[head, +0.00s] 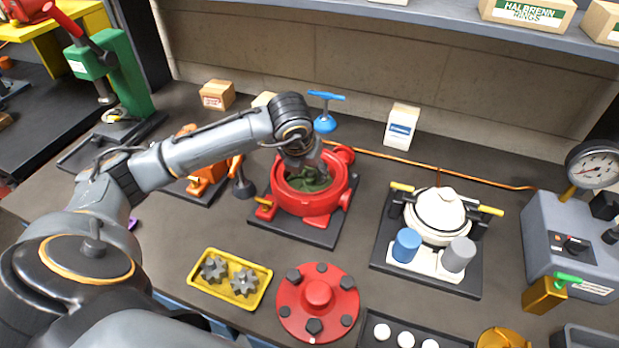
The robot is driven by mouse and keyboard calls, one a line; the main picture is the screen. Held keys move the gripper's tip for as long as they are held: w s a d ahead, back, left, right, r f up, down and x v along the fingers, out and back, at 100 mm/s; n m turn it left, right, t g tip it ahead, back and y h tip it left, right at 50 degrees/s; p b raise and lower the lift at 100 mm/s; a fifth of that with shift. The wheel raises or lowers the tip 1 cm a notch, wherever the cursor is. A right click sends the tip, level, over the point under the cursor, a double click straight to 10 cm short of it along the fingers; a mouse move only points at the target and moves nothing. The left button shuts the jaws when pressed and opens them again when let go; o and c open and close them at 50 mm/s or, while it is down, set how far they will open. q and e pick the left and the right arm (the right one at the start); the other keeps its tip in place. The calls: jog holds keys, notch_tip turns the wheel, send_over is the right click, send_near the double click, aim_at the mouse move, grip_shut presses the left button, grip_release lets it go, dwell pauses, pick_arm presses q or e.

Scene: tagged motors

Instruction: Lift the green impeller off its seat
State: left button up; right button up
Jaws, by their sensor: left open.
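The green impeller (309,181) sits inside the round red housing (305,205), which stands on a dark base plate at the middle of the bench. My left arm comes in from the left and reaches over the housing. My left gripper (308,172) points down into the housing, right above or at the impeller, and is open. The wrist hides part of the gripper and the impeller's far side. I cannot tell whether the fingers touch the impeller. My right gripper does not show.
A red bolted cover (318,302) and a yellow tray (229,279) with grey gears lie in front of the housing. A white pump unit (440,215) stands to the right. A blue T-handled tool (326,112) stands behind. A grey gauge box (572,245) is at far right.

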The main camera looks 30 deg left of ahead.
pick_arm(q)
jog(key=shift+w+f, duration=0.15)
jog(key=shift+f, duration=0.25)
grip_shut()
jog(key=shift+r, duration=0.15)
jog(key=shift+w+r, duration=0.1)
jog(key=shift+r, duration=0.1)
notch_tip(320, 180, up, 8)
jog(key=shift+r+b, duration=0.15)
jog(key=shift+b, duration=0.85)
notch_tip(320, 180, up, 4)
jog(key=shift+r+p, duration=0.15)
jog(key=shift+p, duration=0.65)
